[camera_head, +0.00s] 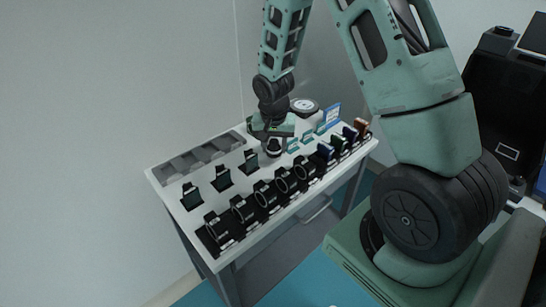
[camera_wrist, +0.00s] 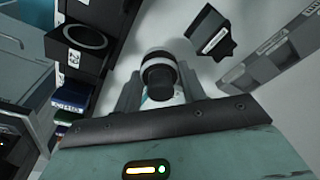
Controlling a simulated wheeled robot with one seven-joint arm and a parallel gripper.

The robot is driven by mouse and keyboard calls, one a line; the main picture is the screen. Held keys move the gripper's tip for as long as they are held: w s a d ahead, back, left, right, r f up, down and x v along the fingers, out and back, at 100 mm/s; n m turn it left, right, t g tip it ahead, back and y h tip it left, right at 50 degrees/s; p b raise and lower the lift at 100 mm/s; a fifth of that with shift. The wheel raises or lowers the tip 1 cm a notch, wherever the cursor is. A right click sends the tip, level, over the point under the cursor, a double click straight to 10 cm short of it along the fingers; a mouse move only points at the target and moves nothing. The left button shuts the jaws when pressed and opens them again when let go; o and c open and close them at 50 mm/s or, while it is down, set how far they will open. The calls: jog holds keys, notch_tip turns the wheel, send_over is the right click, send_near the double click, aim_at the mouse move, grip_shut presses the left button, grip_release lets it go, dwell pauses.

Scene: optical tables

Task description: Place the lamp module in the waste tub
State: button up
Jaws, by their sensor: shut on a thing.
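My gripper (camera_head: 272,141) is over the middle of the white table, towards its back edge. In the wrist view my gripper (camera_wrist: 160,92) is shut on a short black cylinder with a pale band, which looks like the lamp module (camera_wrist: 158,72). The module also shows as a dark shape under the gripper in the head view (camera_head: 274,152). It is upright, at or close above the tabletop; I cannot tell whether it touches. I see nothing that is clearly the waste tub.
A row of black ring mounts (camera_head: 268,194) lines the table's front edge, with coloured pieces (camera_head: 338,143) at its right. Black card-like stands (camera_head: 222,178) are left of my gripper. A grey compartment tray (camera_head: 200,157) is at back left, a round dish-like object (camera_head: 304,106) behind.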

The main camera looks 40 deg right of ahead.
aim_at(274, 157)
jog(key=shift+f, duration=2.4)
jog(key=shift+f, duration=0.1)
jog(key=o, duration=0.7)
jog(key=shift+o, duration=0.2)
